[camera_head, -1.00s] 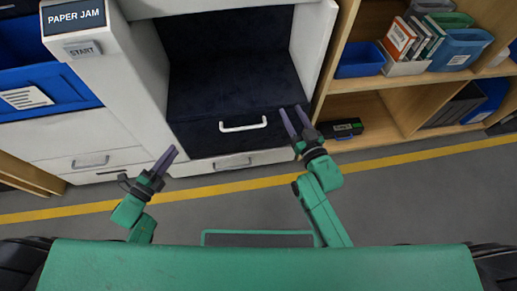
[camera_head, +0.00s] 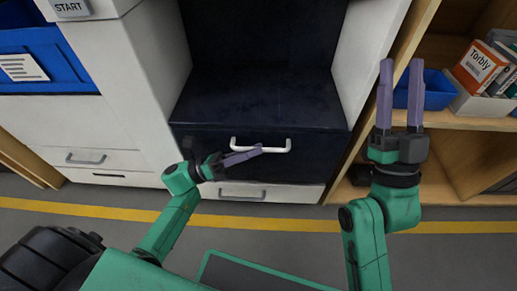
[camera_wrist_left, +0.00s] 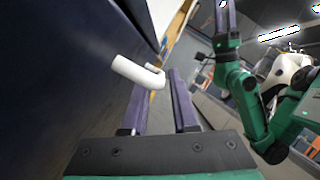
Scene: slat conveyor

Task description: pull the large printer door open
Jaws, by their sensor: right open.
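The dark navy printer door (camera_head: 312,146) is a front panel low on the white printer, with a dark flat surface above and behind it. Its white bar handle (camera_head: 281,149) runs across the panel. My left gripper (camera_head: 258,151) reaches in from the left, its purple fingers overlapping the handle. In the left wrist view, the white handle (camera_wrist_left: 135,73) lies at the fingertips of the left gripper (camera_wrist_left: 160,76), whose fingers stand apart; contact is unclear. My right gripper (camera_head: 401,66) is open, empty and raised at the right, apart from the door.
A wooden shelf (camera_head: 465,118) with a blue bin (camera_head: 433,92) and a boxed carton (camera_head: 482,66) stands right of the printer, behind the right gripper. A lower drawer handle (camera_head: 242,195) is below the door. A blue tray (camera_head: 50,60) is at left. Grey floor with a yellow line lies in front.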

